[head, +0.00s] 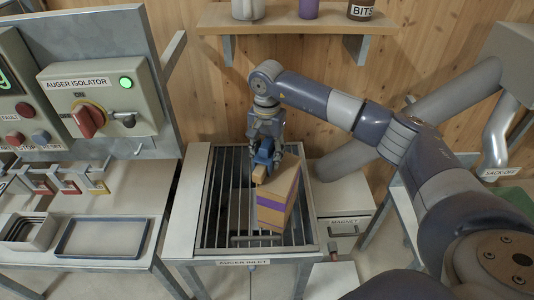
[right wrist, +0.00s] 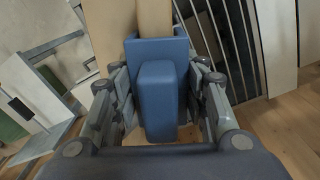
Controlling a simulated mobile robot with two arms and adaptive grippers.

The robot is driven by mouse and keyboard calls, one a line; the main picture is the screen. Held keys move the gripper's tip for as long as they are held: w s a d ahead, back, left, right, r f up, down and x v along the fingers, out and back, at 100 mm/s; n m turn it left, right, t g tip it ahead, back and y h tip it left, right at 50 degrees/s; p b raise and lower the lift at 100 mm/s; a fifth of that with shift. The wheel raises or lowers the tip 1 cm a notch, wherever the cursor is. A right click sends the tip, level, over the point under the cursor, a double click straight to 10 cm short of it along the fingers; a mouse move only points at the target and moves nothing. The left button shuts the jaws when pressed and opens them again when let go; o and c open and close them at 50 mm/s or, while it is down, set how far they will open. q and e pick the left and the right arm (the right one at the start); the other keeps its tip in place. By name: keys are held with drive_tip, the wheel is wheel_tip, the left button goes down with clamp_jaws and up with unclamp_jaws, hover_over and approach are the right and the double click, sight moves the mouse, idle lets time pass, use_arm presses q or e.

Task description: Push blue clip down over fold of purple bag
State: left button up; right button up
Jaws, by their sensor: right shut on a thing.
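The purple bag (head: 273,205) is a brown paper bag with a purple band, standing tilted on the grate of the auger inlet. My right gripper (head: 265,145) is above its top end, shut on the blue clip (head: 263,158). The clip is at the bag's folded top edge in the head view; I cannot tell how far it sits over the fold. In the right wrist view the clip (right wrist: 158,95) is between both fingers, with the brown paper (right wrist: 155,18) of the bag right beyond it. My left gripper is not in view.
The metal grate (head: 215,215) of the auger inlet is bare left of the bag. A control panel (head: 100,95) and a bench with trays (head: 100,238) stand at the left. A shelf (head: 290,28) with containers is at the back. A magnet box (head: 343,212) is at the right.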

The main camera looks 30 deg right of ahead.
sight(267, 142)
idle(0.3)
drive_tip(key=o, duration=0.9)
drive_tip(key=shift+o, duration=0.2)
drive_tip(key=shift+r, duration=0.1)
drive_tip(key=shift+r+p, duration=1.7)
drive_tip(key=shift+r, duration=1.7)
drive_tip(key=shift+a+f, duration=0.1)
